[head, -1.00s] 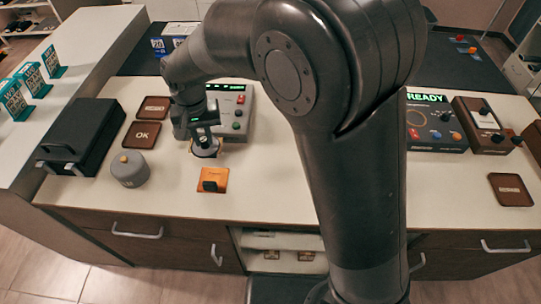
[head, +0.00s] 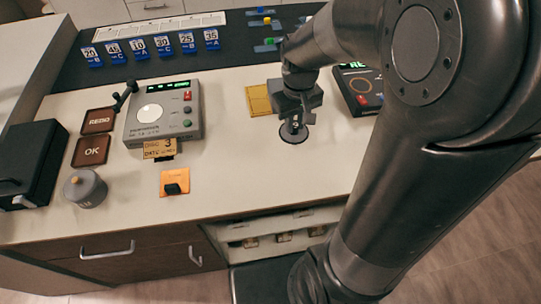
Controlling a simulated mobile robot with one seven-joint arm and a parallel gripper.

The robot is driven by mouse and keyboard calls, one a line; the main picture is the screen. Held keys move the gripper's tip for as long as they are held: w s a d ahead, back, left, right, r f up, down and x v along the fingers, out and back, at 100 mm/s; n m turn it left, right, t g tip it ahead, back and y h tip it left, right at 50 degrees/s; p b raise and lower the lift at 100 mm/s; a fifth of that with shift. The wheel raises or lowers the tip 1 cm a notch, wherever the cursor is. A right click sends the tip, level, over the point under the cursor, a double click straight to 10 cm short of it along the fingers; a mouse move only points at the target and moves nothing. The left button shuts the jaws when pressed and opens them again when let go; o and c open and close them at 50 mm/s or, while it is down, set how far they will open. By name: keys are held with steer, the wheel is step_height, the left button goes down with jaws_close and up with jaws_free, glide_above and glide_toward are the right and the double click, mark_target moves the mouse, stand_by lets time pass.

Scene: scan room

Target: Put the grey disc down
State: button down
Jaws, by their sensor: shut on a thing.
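My gripper (head: 296,119) is shut on the grey disc (head: 292,134), a small round piece with a dark rim. The gripper points down over the pale counter (head: 235,143), right of the middle of the head view. The disc is low and close to the counter top. I cannot tell if it touches it. The fingers hide part of the disc.
A grey instrument (head: 165,112) with a white round plate stands to the left, a yellow card (head: 160,148) at its front. A yellow pad (head: 259,100) lies just behind my gripper. A dark instrument (head: 360,88) stands close on the right. The counter's middle is clear.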

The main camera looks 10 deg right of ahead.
steer(key=s+d, duration=0.3)
steer(key=d, duration=0.1)
steer(key=w+a+f, duration=0.1)
steer(key=a+f, duration=0.1)
steer(key=a, duration=0.1)
steer(key=w+a+f, duration=0.1)
steer(key=a+f, duration=0.2)
steer(key=w+a+f, duration=0.2)
steer(key=a, duration=0.2)
steer(key=shift+w+f, duration=0.1)
steer(key=shift+f, duration=2.1)
steer(key=shift+f, duration=0.1)
steer(key=c, duration=1.3)
jaws_free()
